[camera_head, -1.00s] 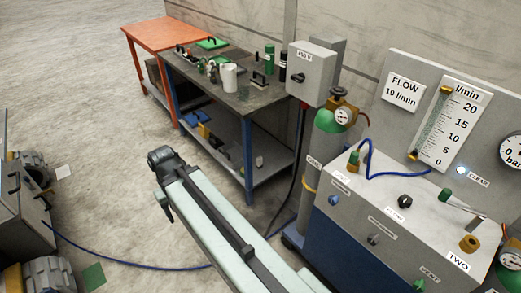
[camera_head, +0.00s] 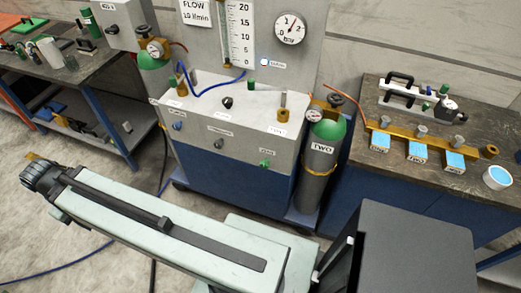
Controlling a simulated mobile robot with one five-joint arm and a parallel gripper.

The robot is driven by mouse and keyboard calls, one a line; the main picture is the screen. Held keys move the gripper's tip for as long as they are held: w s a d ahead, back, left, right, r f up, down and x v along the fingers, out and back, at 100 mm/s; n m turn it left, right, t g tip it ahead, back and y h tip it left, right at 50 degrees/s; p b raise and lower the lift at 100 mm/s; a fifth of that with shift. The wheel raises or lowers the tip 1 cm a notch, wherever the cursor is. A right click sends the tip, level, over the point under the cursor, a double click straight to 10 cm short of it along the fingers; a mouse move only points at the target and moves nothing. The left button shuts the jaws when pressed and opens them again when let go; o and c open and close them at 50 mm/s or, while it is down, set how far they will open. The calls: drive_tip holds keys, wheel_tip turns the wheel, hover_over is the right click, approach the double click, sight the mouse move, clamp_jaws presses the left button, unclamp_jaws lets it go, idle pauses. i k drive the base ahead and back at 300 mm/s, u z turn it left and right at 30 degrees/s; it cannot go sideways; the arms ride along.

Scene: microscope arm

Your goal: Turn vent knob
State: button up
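The vent knob (camera_head: 264,164) is a small green knob low on the right of the front face of the grey gas panel (camera_head: 230,150). A small white label sits just above it. My arm stretches across the lower left, and its dark end with my gripper (camera_head: 33,172) is at the far left, well apart from the panel and the knob. The fingers are too small and dark to tell whether they are open or shut.
A blue knob (camera_head: 177,126) and a dark knob (camera_head: 221,143) share the panel front. A grey cylinder (camera_head: 319,165) labelled TWO stands right of the panel. Workbenches flank it: one left (camera_head: 85,72), one right (camera_head: 350,165). A blue hose lies on the floor.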

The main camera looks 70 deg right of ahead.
sight(265, 164)
drive_tip(key=u, duration=1.55)
drive_tip(key=i, duration=1.85)
drive_tip(key=z, duration=4.6)
drive_tip(key=i, duration=1.05)
drive_tip(key=u, duration=0.05)
